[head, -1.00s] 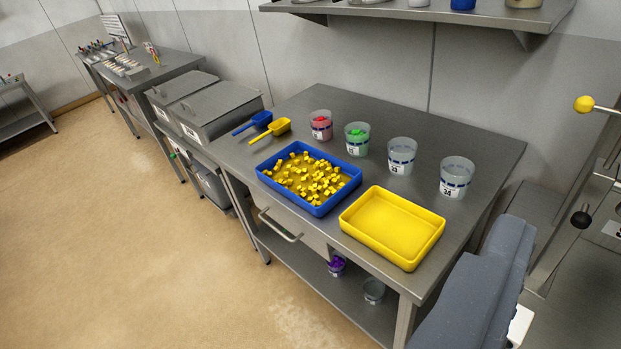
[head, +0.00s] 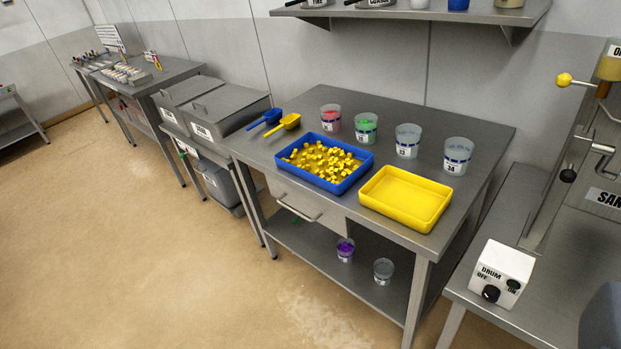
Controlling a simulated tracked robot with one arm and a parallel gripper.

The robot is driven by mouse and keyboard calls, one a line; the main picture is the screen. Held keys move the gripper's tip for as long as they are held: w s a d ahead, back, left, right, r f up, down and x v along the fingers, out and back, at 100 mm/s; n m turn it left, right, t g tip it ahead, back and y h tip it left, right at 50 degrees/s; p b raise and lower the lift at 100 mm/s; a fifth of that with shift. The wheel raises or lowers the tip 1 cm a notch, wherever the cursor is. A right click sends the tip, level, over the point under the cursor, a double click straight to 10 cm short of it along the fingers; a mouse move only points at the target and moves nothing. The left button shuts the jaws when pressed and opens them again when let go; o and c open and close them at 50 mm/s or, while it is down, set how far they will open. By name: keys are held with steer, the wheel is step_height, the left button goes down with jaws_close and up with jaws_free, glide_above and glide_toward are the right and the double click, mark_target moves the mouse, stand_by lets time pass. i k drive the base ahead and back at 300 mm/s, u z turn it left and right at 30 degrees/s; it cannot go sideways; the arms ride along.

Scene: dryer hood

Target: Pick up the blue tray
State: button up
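The blue tray (head: 311,178) lies flat on the steel table, near its front edge and above a drawer. It holds many small yellow pieces (head: 322,158). A yellow tray (head: 405,198) lies empty just to its right, with a narrow gap at most between them. My gripper's fingers do not show. Only a blue-grey piece, probably part of my arm, shows at the bottom right corner, well away from the blue tray.
Several clear cups (head: 407,141) stand in a row behind the trays. A blue scoop (head: 264,121) and a yellow scoop (head: 287,123) lie at the back left. A white drum switch box (head: 501,273) stands on the right bench. Open floor (head: 180,260) lies in front of the table.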

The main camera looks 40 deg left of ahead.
mark_target(332, 166)
steer(key=k, duration=0.7)
steer(key=u, duration=0.65)
steer(key=i, duration=1.1)
steer(key=u, duration=0.4)
steer(key=i, duration=1.35)
steer(key=z, duration=0.5)
